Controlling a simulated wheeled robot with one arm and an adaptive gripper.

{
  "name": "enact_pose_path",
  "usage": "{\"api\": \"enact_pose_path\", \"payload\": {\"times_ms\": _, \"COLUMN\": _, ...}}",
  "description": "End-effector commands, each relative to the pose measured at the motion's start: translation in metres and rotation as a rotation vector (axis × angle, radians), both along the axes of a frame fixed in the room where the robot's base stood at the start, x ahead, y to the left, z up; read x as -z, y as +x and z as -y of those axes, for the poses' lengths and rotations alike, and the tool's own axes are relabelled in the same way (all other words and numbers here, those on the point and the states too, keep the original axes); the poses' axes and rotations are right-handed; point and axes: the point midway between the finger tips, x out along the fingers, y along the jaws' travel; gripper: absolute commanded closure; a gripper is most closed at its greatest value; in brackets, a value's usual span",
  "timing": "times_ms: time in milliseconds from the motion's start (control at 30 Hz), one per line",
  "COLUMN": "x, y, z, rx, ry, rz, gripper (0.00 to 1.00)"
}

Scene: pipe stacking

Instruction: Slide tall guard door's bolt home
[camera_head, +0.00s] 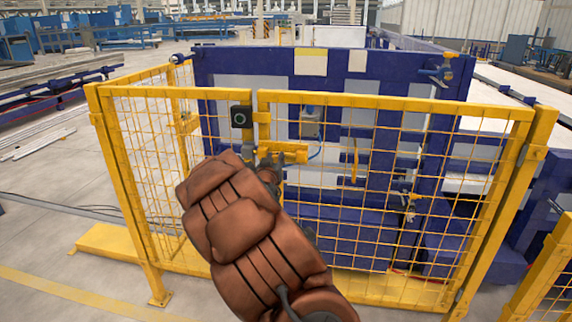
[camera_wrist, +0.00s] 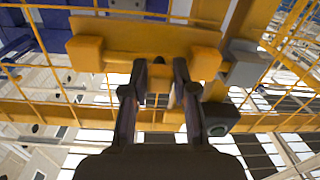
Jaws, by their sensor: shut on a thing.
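The tall yellow mesh guard door (camera_head: 385,190) stands upright in the head view, its frame edge close beside the neighbouring yellow post. In the wrist view the bolt assembly (camera_wrist: 150,38) spans the upper middle, with a block at each end. My gripper (camera_wrist: 160,70) has its two dark fingers on either side of a small yellow bolt handle (camera_wrist: 158,86), shut on it. A grey block (camera_wrist: 247,66) sits just right of the assembly. In the head view my arm hides most of my gripper and the handle.
A black box with a green ring (camera_head: 241,117) is mounted on the fence beside the door edge; it also shows in the wrist view (camera_wrist: 216,120). A blue machine (camera_head: 330,66) stands behind the mesh. A yellow floor rail (camera_head: 105,240) lies at left, with open floor nearby.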

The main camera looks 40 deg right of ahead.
Motion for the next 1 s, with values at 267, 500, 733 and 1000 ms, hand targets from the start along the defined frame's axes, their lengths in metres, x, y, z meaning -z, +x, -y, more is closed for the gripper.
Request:
{"api": "enact_pose_path", "payload": {"times_ms": 267, "x": -0.002, "y": 0.016, "z": -0.012, "rx": -0.002, "ry": -0.001, "rz": 0.003, "gripper": 1.0}}
{"api": "enact_pose_path", "payload": {"times_ms": 500, "x": -0.002, "y": 0.018, "z": -0.013, "rx": -0.007, "ry": -0.002, "rz": 0.002, "gripper": 0.67}}
{"api": "enact_pose_path", "payload": {"times_ms": 733, "x": -0.001, "y": 0.016, "z": -0.011, "rx": -0.002, "ry": -0.001, "rz": 0.001, "gripper": 0.46}}
{"api": "enact_pose_path", "payload": {"times_ms": 1000, "x": -0.001, "y": 0.015, "z": -0.01, "rx": 0.001, "ry": 0.0, "rz": 0.0, "gripper": 0.46}}
